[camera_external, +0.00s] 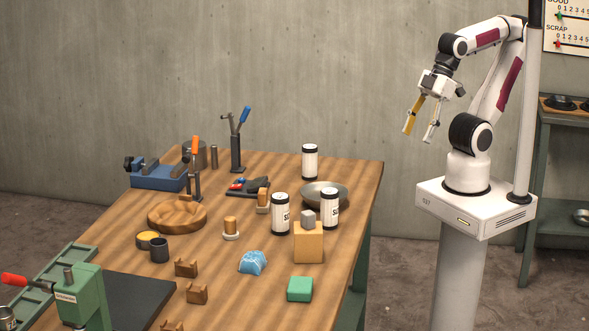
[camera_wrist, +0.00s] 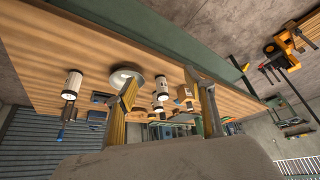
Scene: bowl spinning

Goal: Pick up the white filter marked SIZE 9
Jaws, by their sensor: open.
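Three white filters with black ends stand upright on the wooden table: one at the back (camera_external: 310,162), one in the middle (camera_external: 281,214) and one at the right (camera_external: 330,207) beside a tan block. The middle and right ones show partial "S…" lettering; I cannot read a number on any. In the tilted wrist view, white cylinders show at the left (camera_wrist: 72,84) and between the fingers (camera_wrist: 162,87). My gripper (camera_external: 418,136) is open and empty, high in the air right of the table. Its two fingers also show in the wrist view (camera_wrist: 161,79).
A metal bowl (camera_external: 325,192) stands between the back and right filters. A tan block (camera_external: 308,245) with a grey cube on top stands close before the right filter. A green block (camera_external: 300,289) and blue piece (camera_external: 253,262) lie nearer. Toggle clamps (camera_external: 236,150) rise at the back.

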